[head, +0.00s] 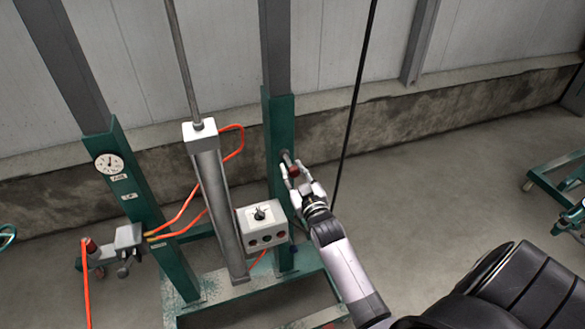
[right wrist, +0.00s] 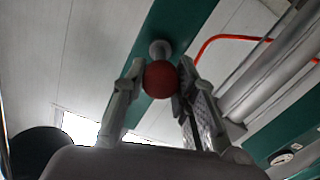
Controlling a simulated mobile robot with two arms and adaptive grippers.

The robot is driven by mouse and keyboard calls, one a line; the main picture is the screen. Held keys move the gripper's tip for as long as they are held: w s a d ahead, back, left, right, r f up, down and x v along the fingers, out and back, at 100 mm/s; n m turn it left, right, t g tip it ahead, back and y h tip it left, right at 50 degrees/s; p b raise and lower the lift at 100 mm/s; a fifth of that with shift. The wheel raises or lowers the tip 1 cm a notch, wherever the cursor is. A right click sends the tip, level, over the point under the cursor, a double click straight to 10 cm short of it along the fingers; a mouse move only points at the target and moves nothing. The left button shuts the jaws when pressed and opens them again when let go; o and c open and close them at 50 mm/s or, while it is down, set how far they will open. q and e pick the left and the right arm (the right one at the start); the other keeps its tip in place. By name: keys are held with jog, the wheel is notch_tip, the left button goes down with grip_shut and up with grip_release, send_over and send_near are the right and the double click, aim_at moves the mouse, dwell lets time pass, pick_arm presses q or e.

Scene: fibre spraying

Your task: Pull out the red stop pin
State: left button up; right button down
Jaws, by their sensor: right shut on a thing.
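The red stop pin (head: 293,171) has a round red knob and a grey metal collar at the green right-hand post (head: 282,130). In the right wrist view its red ball (right wrist: 160,79) sits between my fingertips, with the grey collar (right wrist: 160,49) behind it against the green post. My right gripper (head: 292,174) is shut on the red knob, with one finger on each side. It also shows in the right wrist view (right wrist: 158,84). The pin's shaft inside the post is hidden. My left gripper is not in view.
A pneumatic cylinder (head: 215,200) stands between the green posts with orange hoses. A control box (head: 263,225) with a knob and buttons sits just below left of my right gripper. A black cable (head: 352,115) hangs to the right.

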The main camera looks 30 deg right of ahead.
jog(key=c, duration=1.8)
grip_release()
jog(key=shift+f, duration=0.1)
jog(key=o, duration=0.5)
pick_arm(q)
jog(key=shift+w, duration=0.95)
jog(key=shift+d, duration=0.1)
pick_arm(e)
jog(key=shift+s, duration=0.2)
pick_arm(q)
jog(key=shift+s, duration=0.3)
pick_arm(e)
jog(key=v, duration=1.1)
jog(key=shift+s+a, duration=0.1)
jog(key=shift+s, duration=0.2)
